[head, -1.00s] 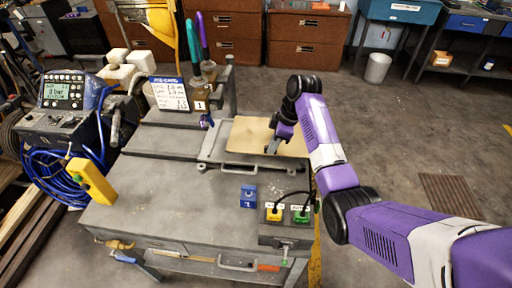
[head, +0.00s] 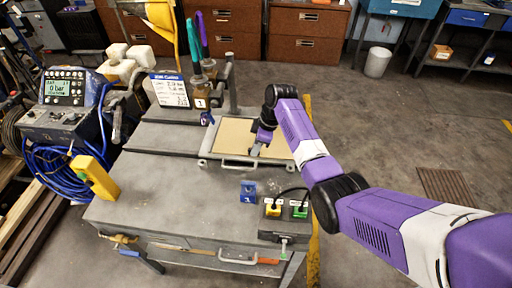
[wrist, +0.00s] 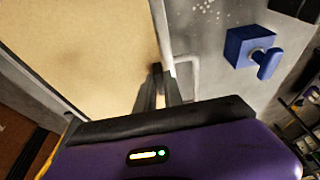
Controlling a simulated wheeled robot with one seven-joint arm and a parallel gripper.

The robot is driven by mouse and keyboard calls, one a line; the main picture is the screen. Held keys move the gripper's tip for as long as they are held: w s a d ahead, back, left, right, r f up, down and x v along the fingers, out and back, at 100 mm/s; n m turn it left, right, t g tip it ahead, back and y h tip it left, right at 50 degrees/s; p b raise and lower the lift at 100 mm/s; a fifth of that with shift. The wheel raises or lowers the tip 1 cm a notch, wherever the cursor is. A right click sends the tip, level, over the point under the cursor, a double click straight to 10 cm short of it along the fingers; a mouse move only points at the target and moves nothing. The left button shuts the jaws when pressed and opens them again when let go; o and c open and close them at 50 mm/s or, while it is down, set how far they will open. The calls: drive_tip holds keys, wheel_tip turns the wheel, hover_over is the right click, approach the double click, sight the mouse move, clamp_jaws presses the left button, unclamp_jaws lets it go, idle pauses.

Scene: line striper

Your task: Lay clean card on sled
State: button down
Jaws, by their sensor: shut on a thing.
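The tan card (head: 236,134) lies flat over the grey sled (head: 207,160), within its raised rim as far as the head view shows. My gripper (head: 255,150) is at the card's near edge, right of the middle, shut on the card. In the wrist view the card (wrist: 75,40) fills the upper left, and my fingers (wrist: 160,88) meet at its edge beside the sled's rim (wrist: 160,35). Whether the card touches the sled's bed all over cannot be told. My arm hides part of the card's right side.
A blue block with a knob (head: 248,191) and a control box with yellow and green buttons (head: 287,209) stand on the bench's near right. Two squeegees with teal and purple handles (head: 198,45) stand behind the sled. The bench's near left (head: 165,190) is clear.

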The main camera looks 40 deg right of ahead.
drive_tip(key=c, duration=1.5)
unclamp_jaws()
drive_tip(key=shift+o, duration=0.2)
drive_tip(key=b+v, duration=0.1)
drive_tip(key=v, duration=1.1)
drive_tip(key=shift+s, duration=0.1)
